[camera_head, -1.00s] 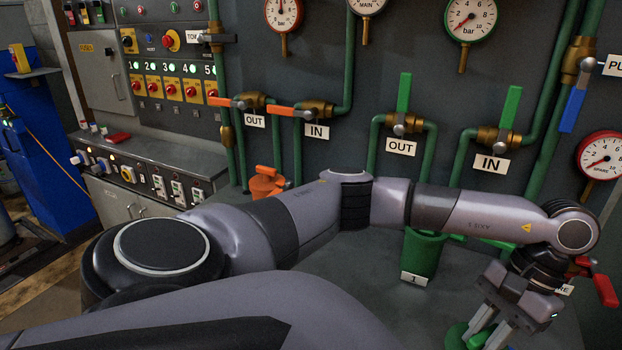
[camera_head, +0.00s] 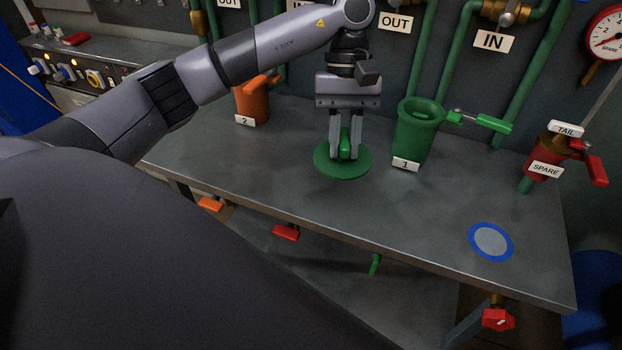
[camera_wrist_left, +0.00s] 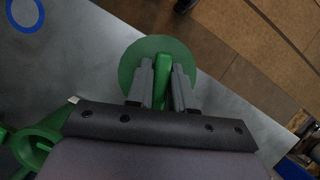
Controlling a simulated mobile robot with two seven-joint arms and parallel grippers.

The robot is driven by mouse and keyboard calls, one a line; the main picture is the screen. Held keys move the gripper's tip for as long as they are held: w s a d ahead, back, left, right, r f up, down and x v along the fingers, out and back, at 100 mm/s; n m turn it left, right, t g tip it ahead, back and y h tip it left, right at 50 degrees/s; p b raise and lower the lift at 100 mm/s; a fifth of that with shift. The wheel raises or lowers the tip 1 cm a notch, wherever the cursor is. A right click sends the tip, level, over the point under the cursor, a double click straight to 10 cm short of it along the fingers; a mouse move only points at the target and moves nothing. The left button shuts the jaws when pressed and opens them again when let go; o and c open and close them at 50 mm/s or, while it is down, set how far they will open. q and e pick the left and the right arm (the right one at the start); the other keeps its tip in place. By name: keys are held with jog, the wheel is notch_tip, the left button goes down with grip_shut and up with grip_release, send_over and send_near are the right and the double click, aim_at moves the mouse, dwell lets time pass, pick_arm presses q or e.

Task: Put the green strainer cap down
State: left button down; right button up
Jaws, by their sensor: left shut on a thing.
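The green strainer cap (camera_head: 330,163) is a round green disc with an upright grip on top. My left gripper (camera_head: 346,155) is shut on that grip, pointing down. The cap is at the bench top, between the orange and green strainers; I cannot tell whether it touches the surface. In the left wrist view the cap (camera_wrist_left: 137,58) lies under the fingers (camera_wrist_left: 162,88), which close on its grip from both sides. The open green strainer body (camera_head: 415,140), labelled 1, stands just right of the cap. My right gripper is not in view.
The grey bench (camera_head: 270,185) has free room in front and to the right. A blue-rimmed round mark (camera_head: 491,242) lies at right. An orange strainer (camera_head: 252,103), labelled 2, stands behind left, and a red SPARE fitting (camera_head: 545,160) at right. Coloured valve handles show below the bench edge.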

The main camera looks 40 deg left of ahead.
pick_arm(q)
jog(key=w+a+r+n+t+h+b, duration=0.2)
jog(key=w+a+r+n+t+b, duration=0.25)
jog(key=n, duration=0.85)
send_over(325, 189)
jog(key=a, duration=0.2)
jog(key=shift+n+t, duration=0.25)
jog(key=shift+n, duration=0.15)
jog(key=f, duration=1.1)
jog(key=f+b, duration=0.1)
jog(key=f, duration=0.5)
jog(key=shift+s+d+f, duration=0.15)
jog(key=shift+s+f, duration=0.1)
jog(key=shift+f, duration=0.35)
jog(key=shift+f, duration=0.2)
jog(key=c, duration=1)
grip_release()
